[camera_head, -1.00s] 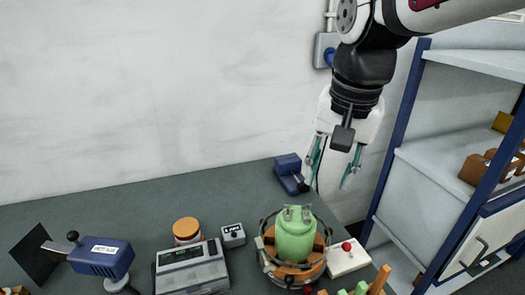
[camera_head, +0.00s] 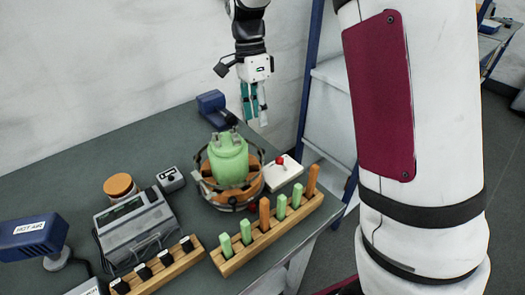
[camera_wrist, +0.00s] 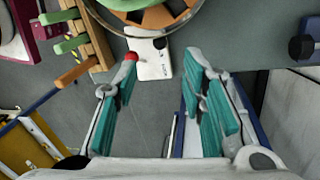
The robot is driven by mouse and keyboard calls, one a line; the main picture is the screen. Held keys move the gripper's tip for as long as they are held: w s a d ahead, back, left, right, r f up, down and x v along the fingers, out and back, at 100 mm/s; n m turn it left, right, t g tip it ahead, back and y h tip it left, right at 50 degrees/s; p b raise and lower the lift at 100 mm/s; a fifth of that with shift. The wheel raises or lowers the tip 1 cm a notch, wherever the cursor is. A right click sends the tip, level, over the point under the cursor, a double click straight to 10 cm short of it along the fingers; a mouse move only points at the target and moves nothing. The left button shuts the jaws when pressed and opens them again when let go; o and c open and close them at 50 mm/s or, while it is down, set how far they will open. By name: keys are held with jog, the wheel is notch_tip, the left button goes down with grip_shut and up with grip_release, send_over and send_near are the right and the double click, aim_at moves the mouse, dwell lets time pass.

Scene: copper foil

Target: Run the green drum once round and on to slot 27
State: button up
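The green drum (camera_head: 228,160) stands upright in a round orange-and-dark holder (camera_head: 237,196) with a metal ring round it, near the right end of the bench. My gripper (camera_head: 255,110) hangs above and behind the drum, fingers pointing down, apart from it. In the wrist view my gripper (camera_wrist: 160,110) has its teal finger pads well apart with nothing between them. No slot numbers are readable.
A white box with a red knob (camera_head: 282,171) is right of the holder. A wooden rack (camera_head: 270,230) with green and orange pegs stands in front. A blue device (camera_head: 214,107) is behind, a grey instrument (camera_head: 133,227) left. A shelf unit (camera_head: 330,105) stands right of the bench.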

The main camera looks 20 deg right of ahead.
aim_at(261, 149)
jog(key=f, duration=0.4)
jog(key=s+f, duration=0.1)
jog(key=f, duration=0.2)
jog(key=s+f, duration=0.1)
jog(key=f, duration=0.3)
jog(key=shift+s+d+f, duration=0.1)
jog(key=shift+s+f, duration=0.05)
jog(key=shift+f, duration=0.15)
